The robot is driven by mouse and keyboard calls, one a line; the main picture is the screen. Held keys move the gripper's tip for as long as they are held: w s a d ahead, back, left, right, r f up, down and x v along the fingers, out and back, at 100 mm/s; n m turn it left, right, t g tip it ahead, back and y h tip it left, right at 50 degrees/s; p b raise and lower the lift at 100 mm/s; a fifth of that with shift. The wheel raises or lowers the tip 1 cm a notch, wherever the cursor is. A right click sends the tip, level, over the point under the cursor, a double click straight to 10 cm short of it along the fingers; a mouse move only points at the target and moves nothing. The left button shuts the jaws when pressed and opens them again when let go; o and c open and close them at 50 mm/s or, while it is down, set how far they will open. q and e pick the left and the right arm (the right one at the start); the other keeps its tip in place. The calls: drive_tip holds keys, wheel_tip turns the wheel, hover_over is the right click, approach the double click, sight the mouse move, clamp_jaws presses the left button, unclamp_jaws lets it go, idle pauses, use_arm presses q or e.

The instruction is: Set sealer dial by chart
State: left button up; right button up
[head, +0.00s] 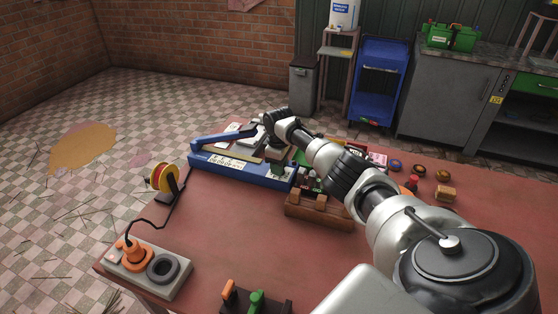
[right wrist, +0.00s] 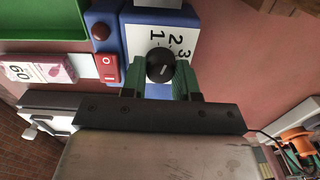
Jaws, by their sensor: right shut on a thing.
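In the head view the same gripper (head: 278,168) is over the sealer's right part, and the dial is too small to read. My left gripper is out of view. I cannot identify the chart with certainty.
A pink-and-white card (right wrist: 38,69) lies near the sealer's red switch (right wrist: 107,68). The table's middle is clear.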

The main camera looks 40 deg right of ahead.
drive_tip(key=m+p, duration=0.1)
drive_tip(key=m, duration=0.1)
drive_tip(key=m+p, duration=0.1)
drive_tip(key=m, duration=0.2)
drive_tip(key=shift+r+m+p, duration=0.2)
drive_tip(key=shift+m+p, duration=0.1)
drive_tip(key=m+p, duration=0.1)
drive_tip(key=m, duration=0.3)
drive_tip(key=shift+w+d+m, duration=0.1)
drive_tip(key=shift+d+m, duration=0.05)
drive_tip(key=shift+m, duration=0.25)
drive_tip(key=o, duration=0.9)
drive_tip(key=shift+f, duration=0.1)
drive_tip(key=shift+r+p, duration=0.45)
wheel_tip(320, 180, up, 10)
drive_tip(key=shift+f, duration=0.1)
